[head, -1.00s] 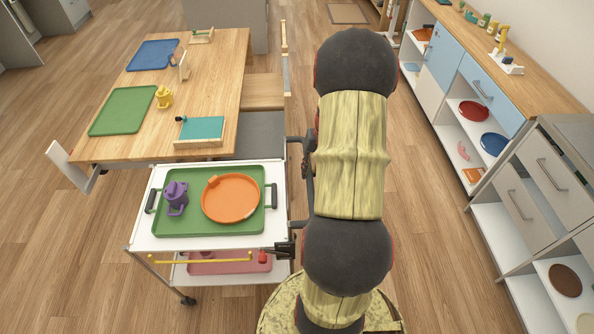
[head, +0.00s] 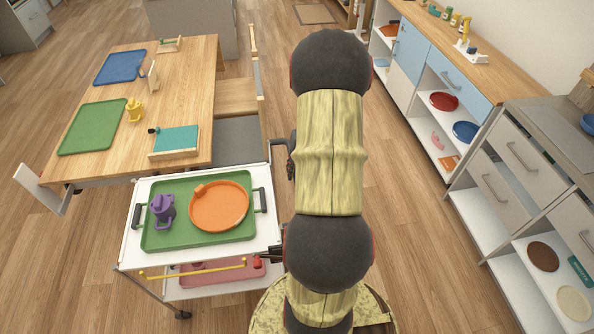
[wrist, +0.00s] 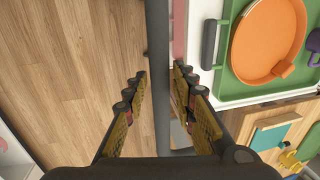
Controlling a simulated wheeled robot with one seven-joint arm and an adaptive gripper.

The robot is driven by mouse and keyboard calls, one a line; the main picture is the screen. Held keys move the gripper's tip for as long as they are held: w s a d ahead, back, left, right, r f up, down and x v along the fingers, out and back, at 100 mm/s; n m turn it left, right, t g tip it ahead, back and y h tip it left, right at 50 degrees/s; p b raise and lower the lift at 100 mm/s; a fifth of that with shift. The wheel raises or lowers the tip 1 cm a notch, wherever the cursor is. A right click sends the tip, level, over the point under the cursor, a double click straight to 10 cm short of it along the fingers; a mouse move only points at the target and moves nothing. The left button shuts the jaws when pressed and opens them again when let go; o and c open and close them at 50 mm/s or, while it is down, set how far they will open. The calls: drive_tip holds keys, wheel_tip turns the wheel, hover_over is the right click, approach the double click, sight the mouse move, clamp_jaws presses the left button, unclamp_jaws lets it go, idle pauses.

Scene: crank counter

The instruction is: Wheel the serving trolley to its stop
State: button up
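The serving trolley (head: 128,250) has a white top and stands at the near end of the wooden table. On it lies a green tray (head: 240,180) with a purple jug (head: 162,210) and an orange plate (head: 218,207). A grey bar (wrist: 160,60) at the trolley's edge runs between the fingers of my gripper (wrist: 160,92) in the wrist view. The fingers are spread around the bar, with a clear gap on the left side. In the head view my arm hides most of the gripper. I cannot pick out the stop with certainty.
The wooden table (head: 185,100) holds a green mat-like tray (head: 93,127), a blue one (head: 120,67) and a yellow jug (head: 134,109). A white panel (head: 40,188) sticks out at its near left corner. Shelves and drawers (head: 500,180) line the right; floor between is clear.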

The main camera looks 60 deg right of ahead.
drive_tip(key=shift+o, duration=0.9)
wheel_tip(320, 180, up, 12)
drive_tip(key=s+d, duration=0.1)
drive_tip(key=s, duration=0.1)
drive_tip(key=shift+d, duration=0.2)
drive_tip(key=shift+w+f, duration=0.1)
drive_tip(key=shift+f, duration=0.05)
drive_tip(key=a+r+n+t, duration=0.1)
drive_tip(key=a+r+n, duration=0.2)
drive_tip(key=a, duration=1.1)
drive_tip(key=a+r+n+t+h, duration=0.1)
drive_tip(key=a+r+n, duration=0.3)
drive_tip(key=a+r, duration=0.4)
drive_tip(key=w+a+r+n+t, duration=0.1)
drive_tip(key=a+r+n, duration=0.2)
drive_tip(key=a, duration=1.8)
drive_tip(key=shift+a+r+t, duration=0.4)
drive_tip(key=shift+r, duration=1.15)
